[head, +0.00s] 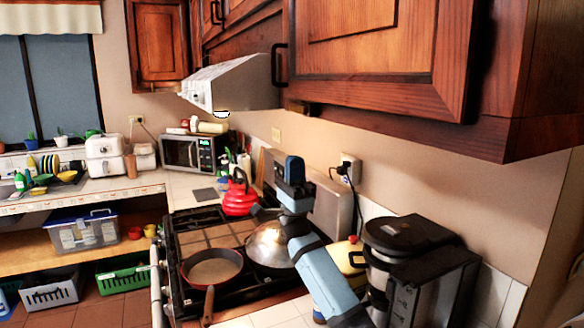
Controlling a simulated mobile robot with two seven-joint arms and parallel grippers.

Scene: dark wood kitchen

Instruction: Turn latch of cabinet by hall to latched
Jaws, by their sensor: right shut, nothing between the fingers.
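The wooden wall cabinet (390,60) at the upper right, nearest the wall's right end, has a door that looks shut. Its dark handle (279,65) is at the door's left edge. A small brownish piece (303,107) sits under the cabinet's lower left edge; I cannot tell if it is the latch or how it is turned. My right arm rises from the bottom over the stove. My right gripper (258,211) appears shut and empty above the pan lid, well below the cabinet and apart from it. My left gripper is out of view.
A range hood (235,85) juts out left of the cabinet. Below are a stove with a frying pan (212,267), a domed lid (268,240), a red kettle (239,195) and a coffee maker (425,270). The wall under the cabinet is mostly clear, with a plugged outlet (348,167).

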